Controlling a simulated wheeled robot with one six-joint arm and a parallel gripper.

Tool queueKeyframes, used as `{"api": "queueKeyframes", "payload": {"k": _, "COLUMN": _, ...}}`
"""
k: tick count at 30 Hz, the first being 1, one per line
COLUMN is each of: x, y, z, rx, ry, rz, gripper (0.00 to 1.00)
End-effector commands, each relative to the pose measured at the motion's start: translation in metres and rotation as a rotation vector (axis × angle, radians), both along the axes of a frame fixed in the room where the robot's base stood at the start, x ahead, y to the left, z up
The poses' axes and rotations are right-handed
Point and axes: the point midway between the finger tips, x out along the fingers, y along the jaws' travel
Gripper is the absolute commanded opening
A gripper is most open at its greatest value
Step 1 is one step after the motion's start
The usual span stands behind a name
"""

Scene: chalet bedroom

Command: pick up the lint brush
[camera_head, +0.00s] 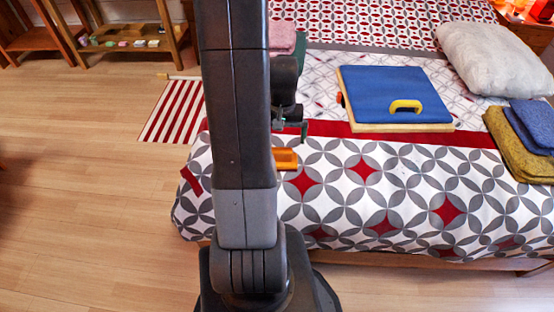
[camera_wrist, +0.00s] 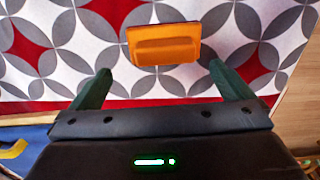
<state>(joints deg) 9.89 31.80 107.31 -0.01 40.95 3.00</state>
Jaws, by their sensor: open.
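An orange block-shaped thing, which I take to be the lint brush (camera_head: 286,159), lies on the patterned bedspread near the bed's left side; my arm hides part of it. In the wrist view the lint brush (camera_wrist: 163,45) shows whole, with a raised band along its body. My gripper (camera_wrist: 163,84) is open, its two green fingers spread wide. The lint brush lies ahead of the fingertips, roughly centred between them, with nothing held. In the head view my gripper (camera_head: 303,131) is partly hidden behind my arm, close to the lint brush.
A blue-topped board (camera_head: 385,92) with a yellow handle (camera_head: 405,106) lies on the bed right of my gripper. A white pillow (camera_head: 492,58) and folded olive (camera_head: 517,150) and blue (camera_head: 533,122) cloths lie farther right. Bedspread right of the lint brush is clear.

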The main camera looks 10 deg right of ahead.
Motion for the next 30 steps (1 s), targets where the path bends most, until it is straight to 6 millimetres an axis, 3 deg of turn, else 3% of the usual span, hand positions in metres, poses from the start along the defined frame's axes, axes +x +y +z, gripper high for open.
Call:
{"api": "queueKeyframes", "payload": {"k": 3, "x": 0.0, "y": 0.0, "z": -0.016, "rx": 0.0, "ry": 0.001, "rz": 0.0, "gripper": 1.0}}
{"api": "queueKeyframes", "payload": {"k": 10, "x": 0.001, "y": 0.002, "z": -0.031, "rx": 0.0, "ry": 0.001, "rz": 0.001, "gripper": 1.0}}
{"api": "queueKeyframes", "payload": {"k": 18, "x": 0.004, "y": 0.006, "z": -0.067, "rx": 0.0, "ry": 0.002, "rz": 0.0, "gripper": 1.0}}
{"api": "queueKeyframes", "payload": {"k": 28, "x": 0.004, "y": 0.006, "z": -0.073, "rx": 0.0, "ry": -0.001, "rz": 0.0, "gripper": 1.0}}
{"api": "queueKeyframes", "payload": {"k": 30, "x": 0.004, "y": 0.006, "z": -0.073, "rx": 0.0, "ry": -0.001, "rz": 0.0, "gripper": 0.88}}
